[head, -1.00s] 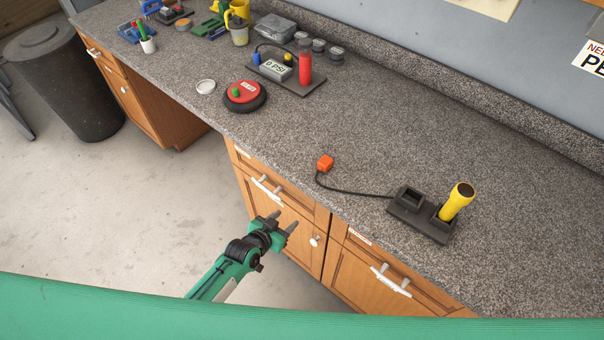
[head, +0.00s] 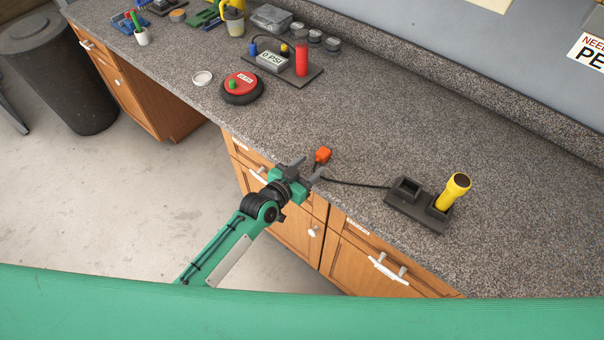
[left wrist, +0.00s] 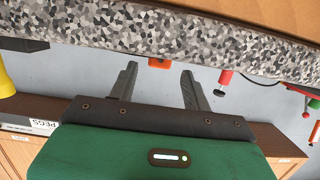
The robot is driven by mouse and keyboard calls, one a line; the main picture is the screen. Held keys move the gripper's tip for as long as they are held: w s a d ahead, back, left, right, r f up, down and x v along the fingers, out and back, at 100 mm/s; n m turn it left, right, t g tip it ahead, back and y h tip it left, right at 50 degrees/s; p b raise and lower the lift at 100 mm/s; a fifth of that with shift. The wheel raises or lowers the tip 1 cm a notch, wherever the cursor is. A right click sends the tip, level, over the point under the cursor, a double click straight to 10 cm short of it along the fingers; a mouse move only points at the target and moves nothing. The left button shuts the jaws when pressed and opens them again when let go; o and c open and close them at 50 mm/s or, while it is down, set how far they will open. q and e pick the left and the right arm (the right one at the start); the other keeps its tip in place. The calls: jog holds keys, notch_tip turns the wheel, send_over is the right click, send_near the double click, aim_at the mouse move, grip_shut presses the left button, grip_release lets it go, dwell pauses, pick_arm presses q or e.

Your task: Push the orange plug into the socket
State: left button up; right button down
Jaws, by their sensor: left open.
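The orange plug (head: 323,154) lies near the front edge of the speckled counter, with a black cord running right to a dark block. The dark block (head: 392,203) has a square open recess, which looks like the socket, and a yellow flashlight (head: 453,191) stands tilted in its right part. My left gripper (head: 311,166) is open and empty at the counter's front edge, just short of the plug. In the left wrist view the orange plug (left wrist: 159,62) shows ahead, between and beyond the open fingertips (left wrist: 158,70). My right gripper is not in view.
Left along the counter are a red-topped round device (head: 242,87), a white lid (head: 202,78) and a gauge board with a red cylinder (head: 302,60). Drawers and handles (head: 388,270) sit below the edge. The counter behind the plug is clear.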

aim_at(319, 158)
pick_arm(q)
jog(key=b+x, duration=0.1)
jog(key=x, duration=0.2)
jog(key=shift+w+d+f, duration=0.1)
jog(key=shift+w+d, duration=0.05)
jog(key=shift+w+d+b, duration=0.3)
jog(key=shift+w+b, duration=0.05)
jog(key=shift+w, duration=0.1)
jog(key=shift+w+d+f, duration=0.1)
jog(key=shift+w, duration=0.05)
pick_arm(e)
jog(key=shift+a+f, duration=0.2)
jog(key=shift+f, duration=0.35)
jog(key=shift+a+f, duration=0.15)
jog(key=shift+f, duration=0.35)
